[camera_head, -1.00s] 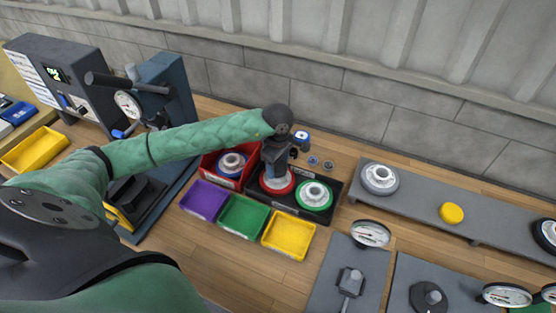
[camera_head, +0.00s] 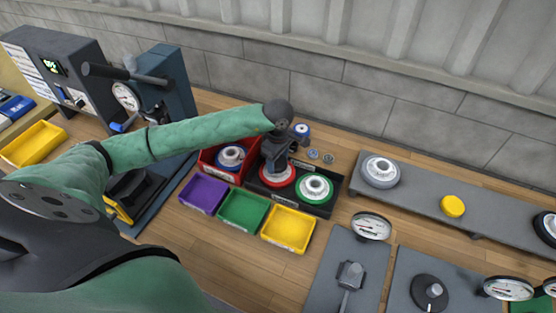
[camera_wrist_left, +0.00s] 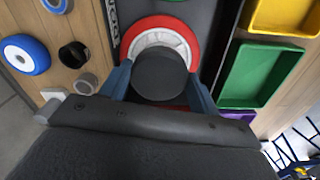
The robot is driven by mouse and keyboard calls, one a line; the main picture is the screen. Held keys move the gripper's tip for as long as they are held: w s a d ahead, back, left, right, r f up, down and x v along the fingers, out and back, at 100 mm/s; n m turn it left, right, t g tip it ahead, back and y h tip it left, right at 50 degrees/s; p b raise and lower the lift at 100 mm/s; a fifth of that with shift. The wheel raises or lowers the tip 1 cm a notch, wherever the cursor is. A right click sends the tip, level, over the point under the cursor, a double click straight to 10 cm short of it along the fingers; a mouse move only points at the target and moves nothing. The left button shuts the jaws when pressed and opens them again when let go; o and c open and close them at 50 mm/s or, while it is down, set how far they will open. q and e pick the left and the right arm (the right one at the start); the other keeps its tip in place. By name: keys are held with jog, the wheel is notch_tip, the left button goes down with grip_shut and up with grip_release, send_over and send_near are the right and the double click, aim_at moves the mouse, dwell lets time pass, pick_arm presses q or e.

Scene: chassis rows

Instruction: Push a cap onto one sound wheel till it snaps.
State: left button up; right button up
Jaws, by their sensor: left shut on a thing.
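My left gripper (camera_head: 277,164) is over a red-rimmed wheel (camera_head: 278,182) in a black tray. In the left wrist view its two blue fingers (camera_wrist_left: 160,86) are shut on a dark round cap (camera_wrist_left: 160,75), in front of the wheel's pale hub (camera_wrist_left: 162,38). The cap covers the hub's middle, so I cannot tell whether it touches or is seated. A green-rimmed wheel (camera_head: 314,188) with a bare pale hub lies beside it in the tray. A blue-rimmed wheel (camera_head: 230,157) lies in the red bin (camera_head: 207,163). My right gripper is out of view.
Purple (camera_head: 203,193), green (camera_head: 243,208) and yellow (camera_head: 288,229) bins stand in front. Small round parts (camera_head: 313,155) lie behind the tray. A grey shelf (camera_head: 420,190) at right holds a grey wheel (camera_head: 380,171) and a yellow disc (camera_head: 452,206). A press (camera_head: 165,95) stands at left.

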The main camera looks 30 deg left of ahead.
pick_arm(q)
jog(key=shift+f+b, duration=1)
jog(key=shift+b, duration=0.75)
dwell(1.7)
jog(key=shift+f+b, duration=0.15)
jog(key=shift+b, duration=0.25)
jog(key=shift+f, duration=0.15)
dwell(0.6)
jog(key=o, duration=1.1)
jog(key=shift+r+b, duration=0.5)
jog(key=shift+b, duration=0.05)
notch_tip(320, 180, up, 6)
jog(key=shift+f+b, duration=0.1)
jog(key=shift+b, duration=0.9)
jog(key=shift+r, duration=0.5)
